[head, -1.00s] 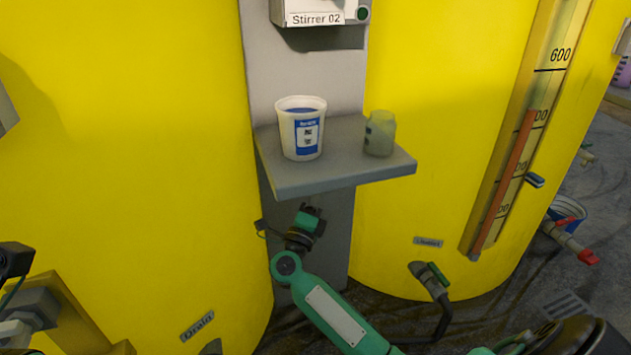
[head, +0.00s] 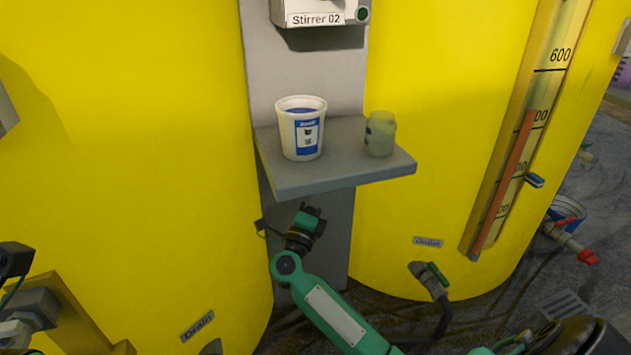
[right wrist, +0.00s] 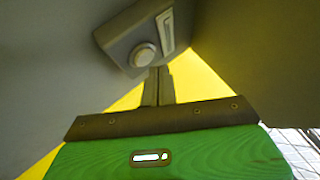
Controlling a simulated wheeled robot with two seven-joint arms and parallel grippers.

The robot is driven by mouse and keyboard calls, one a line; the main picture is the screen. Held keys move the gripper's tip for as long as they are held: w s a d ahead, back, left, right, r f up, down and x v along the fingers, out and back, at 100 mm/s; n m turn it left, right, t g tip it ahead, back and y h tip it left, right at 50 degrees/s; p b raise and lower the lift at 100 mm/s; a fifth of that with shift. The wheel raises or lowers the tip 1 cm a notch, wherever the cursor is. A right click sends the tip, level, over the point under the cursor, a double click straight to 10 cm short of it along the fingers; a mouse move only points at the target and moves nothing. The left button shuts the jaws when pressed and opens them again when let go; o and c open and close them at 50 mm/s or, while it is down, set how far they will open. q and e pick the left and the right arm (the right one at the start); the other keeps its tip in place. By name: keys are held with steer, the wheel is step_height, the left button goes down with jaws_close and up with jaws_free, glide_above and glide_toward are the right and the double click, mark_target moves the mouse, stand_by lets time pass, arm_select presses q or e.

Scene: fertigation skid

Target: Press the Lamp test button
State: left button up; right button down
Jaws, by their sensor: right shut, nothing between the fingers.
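In the right wrist view a grey box (right wrist: 128,40) carries a round pale button (right wrist: 145,54) and a light label plate (right wrist: 166,31) whose writing I cannot read. I cannot tell from the label whether this is the Lamp test button. My right gripper (right wrist: 158,70) is shut and empty. Its fingertips appear just below the button in the picture; whether they touch the box is not clear. In the head view my right gripper (head: 310,213) is under the grey shelf, and the button's box cannot be made out there.
The grey shelf (head: 340,182) holds a white tub (head: 301,133) and a cloudy jar (head: 380,134) above my right gripper. A box labelled Stirrer 02 (head: 315,18) hangs higher. Large yellow tanks (head: 130,150) stand on both sides. An outlet valve (head: 430,275) is at lower right.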

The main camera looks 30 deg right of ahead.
steer(key=shift+w+d, duration=0.1)
steer(key=shift+w, duration=0.3)
steer(key=shift+w+d, duration=0.1)
steer(key=shift+w, duration=0.25)
stand_by(0.5)
steer(key=shift+s+p, duration=0.15)
steer(key=shift+p, duration=0.15)
steer(key=shift+s+a+p, duration=0.2)
steer(key=shift+s+p, duration=0.15)
steer(key=shift+s, duration=0.3)
